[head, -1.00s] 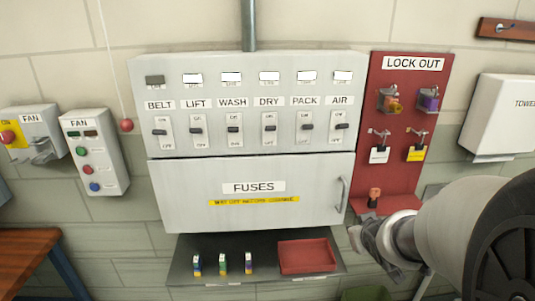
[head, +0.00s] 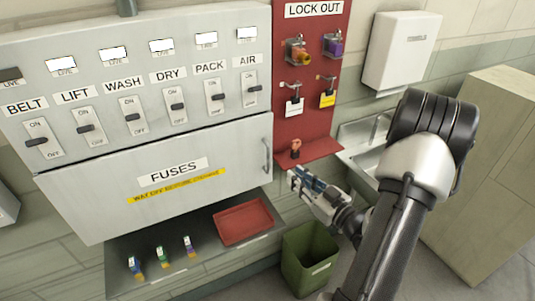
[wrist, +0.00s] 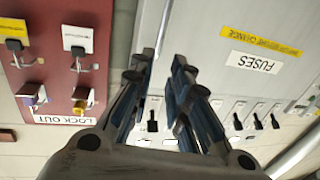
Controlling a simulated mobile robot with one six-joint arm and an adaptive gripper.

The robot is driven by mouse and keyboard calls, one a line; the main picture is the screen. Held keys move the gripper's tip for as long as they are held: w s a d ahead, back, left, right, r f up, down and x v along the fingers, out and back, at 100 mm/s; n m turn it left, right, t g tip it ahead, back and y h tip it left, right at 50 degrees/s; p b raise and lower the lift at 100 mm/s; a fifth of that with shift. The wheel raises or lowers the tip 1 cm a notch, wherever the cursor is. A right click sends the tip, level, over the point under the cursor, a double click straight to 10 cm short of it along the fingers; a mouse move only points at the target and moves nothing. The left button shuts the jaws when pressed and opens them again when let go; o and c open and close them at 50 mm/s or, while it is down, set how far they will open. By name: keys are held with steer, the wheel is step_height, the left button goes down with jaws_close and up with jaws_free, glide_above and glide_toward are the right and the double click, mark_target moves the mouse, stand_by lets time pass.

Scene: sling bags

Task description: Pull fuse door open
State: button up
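The grey fuse door (head: 110,195), with its FUSES label, is closed under the row of switches. Its vertical bar handle (head: 266,155) is at the door's right edge. My gripper (head: 292,178) is just right of and below the handle, apart from it in the head view. In the wrist view the picture is upside down; the two fingers (wrist: 164,62) stand apart with nothing clearly between them. The FUSES label (wrist: 255,62) shows right of them.
The red lock-out board (head: 305,110) with padlocks and tags stands right of the cabinet, its small shelf close to my gripper. A shelf below holds several fuses and a red tray (head: 242,222). A green bin (head: 310,258) and a sink (head: 365,150) are nearby.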

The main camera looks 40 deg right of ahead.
mark_target(269, 155)
steer(key=w, duration=1.4)
steer(key=shift+w+d, duration=0.1)
steer(key=shift+d, duration=0.2)
steer(key=shift+c, duration=0.6)
jaws_close()
